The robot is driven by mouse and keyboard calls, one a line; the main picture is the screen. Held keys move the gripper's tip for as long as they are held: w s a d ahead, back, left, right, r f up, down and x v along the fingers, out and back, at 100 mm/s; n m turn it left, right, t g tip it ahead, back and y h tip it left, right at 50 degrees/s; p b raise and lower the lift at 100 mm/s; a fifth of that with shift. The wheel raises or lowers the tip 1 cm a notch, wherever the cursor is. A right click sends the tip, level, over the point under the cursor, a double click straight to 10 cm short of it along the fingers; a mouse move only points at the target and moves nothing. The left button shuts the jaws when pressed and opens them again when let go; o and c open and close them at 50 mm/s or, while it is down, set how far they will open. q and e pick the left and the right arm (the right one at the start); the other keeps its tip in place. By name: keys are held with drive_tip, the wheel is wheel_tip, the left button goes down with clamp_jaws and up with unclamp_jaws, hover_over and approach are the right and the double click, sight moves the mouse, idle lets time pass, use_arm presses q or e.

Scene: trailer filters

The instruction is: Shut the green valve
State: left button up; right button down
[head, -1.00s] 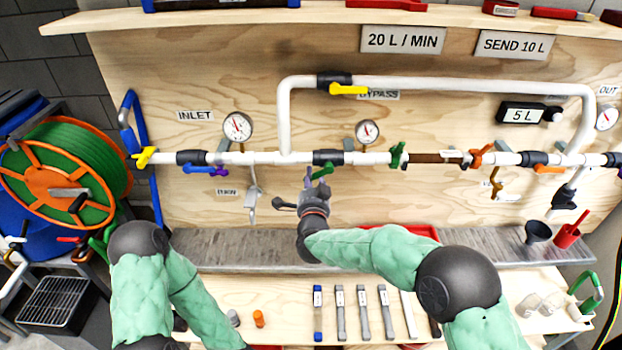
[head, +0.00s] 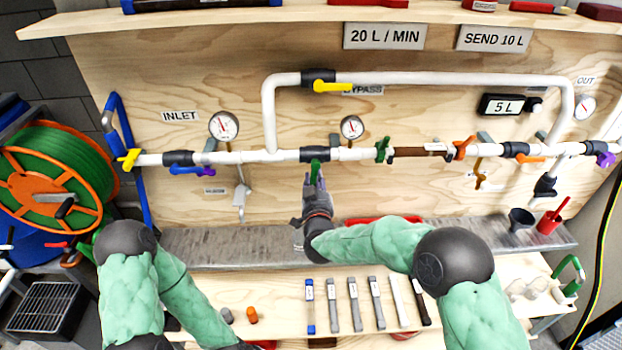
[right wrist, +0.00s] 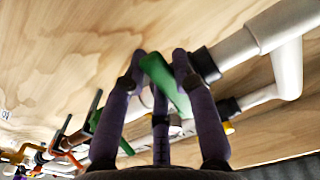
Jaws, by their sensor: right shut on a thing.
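The green valve handle (head: 315,172) sits on a black valve body (head: 314,154) in the main white pipe, below the bypass loop. The handle hangs down from the pipe, crossways to it. My right gripper (head: 316,188) is below the pipe with its fingers shut on this handle. In the right wrist view the green handle (right wrist: 166,82) lies between the dark fingers (right wrist: 163,85), which hide part of it. My left arm shows at lower left, but its gripper is not visible.
A gauge (head: 352,127) and another green handle (head: 382,149) are to the right on the same pipe. A yellow handle (head: 331,87) is on the bypass above. A metal ledge (head: 230,247) and a wooden bench with several tools lie below.

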drive_tip(key=shift+d+f+n, duration=0.15)
drive_tip(key=shift+d+n, duration=0.2)
drive_tip(key=shift+n, duration=0.45)
drive_tip(key=c, duration=1)
unclamp_jaws()
drive_tip(key=shift+o, duration=0.2)
drive_tip(key=shift+s, duration=0.1)
drive_tip(key=s, duration=1.2)
drive_tip(key=shift+w, duration=0.1)
